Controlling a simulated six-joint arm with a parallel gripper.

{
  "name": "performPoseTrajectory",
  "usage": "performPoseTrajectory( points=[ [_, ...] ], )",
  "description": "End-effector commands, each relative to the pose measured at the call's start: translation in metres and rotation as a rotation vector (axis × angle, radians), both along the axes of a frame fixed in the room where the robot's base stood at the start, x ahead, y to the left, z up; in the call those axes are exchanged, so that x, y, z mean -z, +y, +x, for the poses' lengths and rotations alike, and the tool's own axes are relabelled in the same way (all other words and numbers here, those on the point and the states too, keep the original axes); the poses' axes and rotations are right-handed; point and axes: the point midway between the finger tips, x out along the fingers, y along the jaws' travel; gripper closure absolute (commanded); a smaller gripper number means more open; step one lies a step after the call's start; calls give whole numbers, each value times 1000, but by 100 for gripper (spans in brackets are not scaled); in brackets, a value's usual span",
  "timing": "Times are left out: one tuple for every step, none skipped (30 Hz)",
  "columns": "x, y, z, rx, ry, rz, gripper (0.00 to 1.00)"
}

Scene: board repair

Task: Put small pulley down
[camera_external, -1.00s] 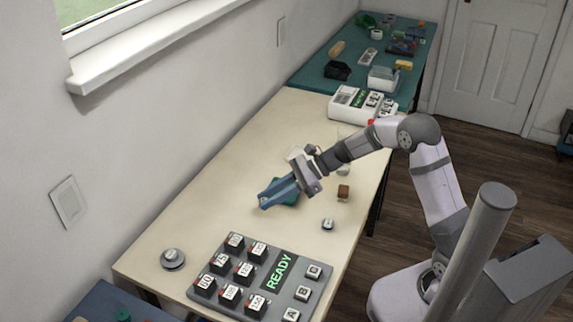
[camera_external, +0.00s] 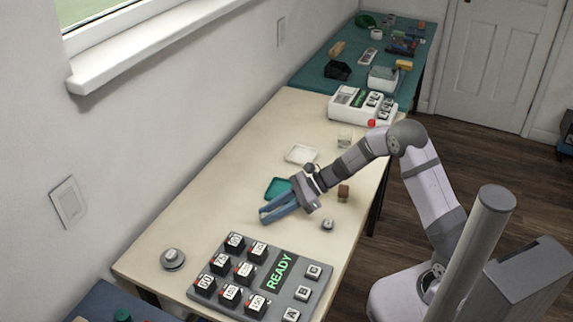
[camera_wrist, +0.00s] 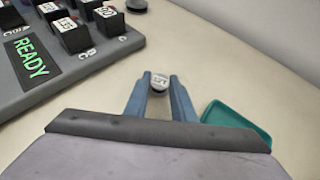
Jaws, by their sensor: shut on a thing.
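The small pulley (camera_wrist: 158,84) is a pale round metal piece with a dark-marked label on top. In the wrist view it sits between the tips of my gripper's (camera_wrist: 160,82) two blue fingers, which are shut on it. In the external view my gripper (camera_external: 264,216) points down and left over the bare tabletop, close to the teal tray (camera_external: 272,188); the pulley is hardly seen there. I cannot tell whether the pulley touches the table. The teal tray also shows right of the fingers in the wrist view (camera_wrist: 238,122).
A grey board (camera_external: 208,298) with black labelled blocks and a READY display stands in front. A round metal piece (camera_external: 172,259) lies to its left. A smaller round piece (camera_external: 328,224) and a brown block (camera_external: 343,191) lie right of my gripper. A white tray (camera_external: 301,154) lies behind.

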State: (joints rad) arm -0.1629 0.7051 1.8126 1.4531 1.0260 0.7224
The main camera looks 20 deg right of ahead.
Motion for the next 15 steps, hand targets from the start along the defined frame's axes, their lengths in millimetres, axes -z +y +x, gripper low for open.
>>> performPoseTrajectory(
  points=[
    [0,0,0,0,0,0,98],
    [0,0,0,0,0,0,98],
    [1,0,0,0,0,0,98],
    [2,0,0,0,0,0,98],
    [3,0,0,0,0,0,98],
    [4,0,0,0,0,0,98],
    [3,0,0,0,0,0,70],
    [3,0,0,0,0,0,63],
    [3,0,0,0,0,0,58],
    [3,0,0,0,0,0,58],
    [3,0,0,0,0,0,58],
    [3,0,0,0,0,0,58],
    [3,0,0,0,0,0,58],
    [3,0,0,0,0,0,58],
    [3,0,0,0,0,0,58]
  ],
)
